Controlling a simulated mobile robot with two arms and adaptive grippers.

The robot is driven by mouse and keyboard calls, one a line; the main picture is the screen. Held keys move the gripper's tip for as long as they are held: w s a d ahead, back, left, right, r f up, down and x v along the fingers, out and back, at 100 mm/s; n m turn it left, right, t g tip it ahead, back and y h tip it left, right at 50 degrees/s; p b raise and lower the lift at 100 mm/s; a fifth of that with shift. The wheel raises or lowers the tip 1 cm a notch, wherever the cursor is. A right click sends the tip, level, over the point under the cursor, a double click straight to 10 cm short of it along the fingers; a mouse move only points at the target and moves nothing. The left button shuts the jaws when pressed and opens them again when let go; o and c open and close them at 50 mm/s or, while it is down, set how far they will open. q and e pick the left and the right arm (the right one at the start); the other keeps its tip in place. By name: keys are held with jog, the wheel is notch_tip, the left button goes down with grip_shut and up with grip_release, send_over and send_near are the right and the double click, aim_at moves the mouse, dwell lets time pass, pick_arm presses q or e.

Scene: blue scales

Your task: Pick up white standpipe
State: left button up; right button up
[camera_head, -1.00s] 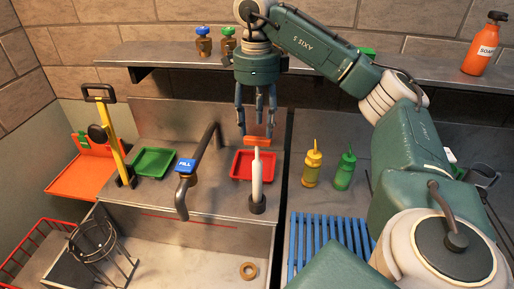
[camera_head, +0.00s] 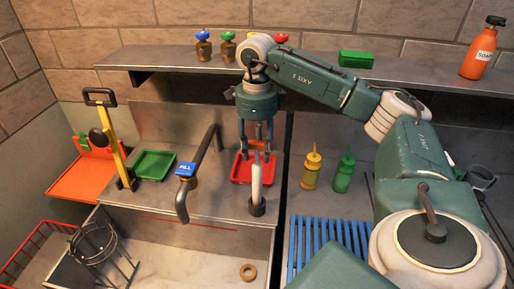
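The white standpipe (camera_head: 256,182) stands upright in a dark round base on the metal counter, at the front edge above the sink. My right gripper (camera_head: 257,153) points down just behind the standpipe's top in this view, over the red tray (camera_head: 238,172). Its fingers look spaced apart, but the standpipe's tip hides part of the space between them. I cannot tell whether they touch the standpipe or hold anything. My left gripper is not in view.
A green tray (camera_head: 154,164) lies further left. Yellow (camera_head: 312,170) and green (camera_head: 344,172) bottles stand right, behind a blue rack (camera_head: 327,238). A shelf (camera_head: 160,58) crosses the back. A tan ring (camera_head: 248,272) lies in the sink.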

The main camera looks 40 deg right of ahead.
grip_shut()
jog(key=shift+r, duration=0.1)
